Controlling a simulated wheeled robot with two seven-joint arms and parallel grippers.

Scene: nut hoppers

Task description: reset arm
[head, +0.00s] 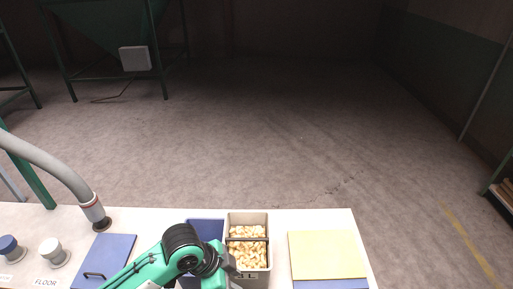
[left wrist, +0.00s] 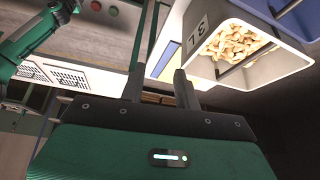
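My left arm comes in from the bottom left of the head view, over the table's near edge. Its gripper (head: 236,270) is at the near side of a grey bin of nuts (head: 262,219), partly cut off by the frame. In the left wrist view my left gripper (left wrist: 158,75) has its two fingers apart with nothing between them. The bin (left wrist: 196,60), with a numbered label and a dark bar across it, is above and right of the fingers, apart from them. My right gripper shows in neither view.
The floor beyond is clear. A green hopper (head: 100,22) stands at back left.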

